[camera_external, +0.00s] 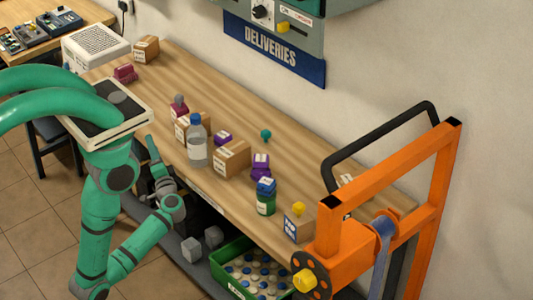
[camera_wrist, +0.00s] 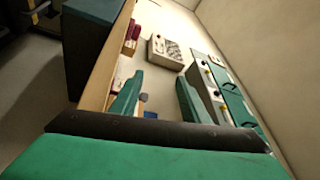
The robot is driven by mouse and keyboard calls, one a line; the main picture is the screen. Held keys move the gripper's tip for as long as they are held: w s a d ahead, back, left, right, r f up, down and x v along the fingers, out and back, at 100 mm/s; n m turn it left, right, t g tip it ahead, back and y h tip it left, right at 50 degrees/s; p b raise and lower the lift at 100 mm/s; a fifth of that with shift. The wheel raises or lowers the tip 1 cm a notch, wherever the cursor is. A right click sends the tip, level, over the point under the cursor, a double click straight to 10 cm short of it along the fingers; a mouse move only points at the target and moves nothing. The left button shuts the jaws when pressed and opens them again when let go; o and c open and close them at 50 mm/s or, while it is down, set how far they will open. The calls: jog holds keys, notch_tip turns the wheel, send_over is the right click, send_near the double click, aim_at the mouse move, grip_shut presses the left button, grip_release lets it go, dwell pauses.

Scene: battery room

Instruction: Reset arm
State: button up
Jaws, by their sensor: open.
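My green arm folds down in front of the wooden workbench (camera_external: 240,120) in the external view, its forearm rising to the wrist. My gripper (camera_external: 150,150) points up beside the bench's front edge, near the clear bottle but apart from it. In the wrist view my gripper (camera_wrist: 157,100) shows two green fingers spread apart with nothing held between them. The fingertips are small and partly unclear in the external view.
A clear bottle (camera_external: 197,145), cardboard boxes (camera_external: 232,158) and a green jar (camera_external: 265,198) stand on the bench. An orange frame (camera_external: 440,180) rises at the right. A green crate of round items (camera_external: 228,274) and grey cubes (camera_external: 191,249) sit below the bench top.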

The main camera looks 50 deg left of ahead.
notch_tip(320, 180, down, 12)
jog(key=m+t+h, duration=0.2)
jog(key=m+h, duration=0.2)
jog(key=s+d+f+m+t+h, duration=0.1)
jog(key=s+d+f+t+h, duration=0.2)
jog(key=d, duration=0.4)
jog(key=s+d+f+h, duration=0.1)
jog(key=d+f+h, duration=0.2)
jog(key=d+h, duration=0.3)
jog(key=s+d+r+n+t+h, duration=0.15)
jog(key=s+d+h, duration=0.3)
jog(key=d, duration=0.85)
jog(key=s+d+r+n+t+h, duration=0.1)
jog(key=s+d+r+n, duration=0.3)
jog(key=d+r, duration=0.5)
notch_tip(320, 180, up, 2)
jog(key=shift+s+t+h, duration=0.35)
jog(key=shift+s+t, duration=0.1)
jog(key=shift+s, duration=0.45)
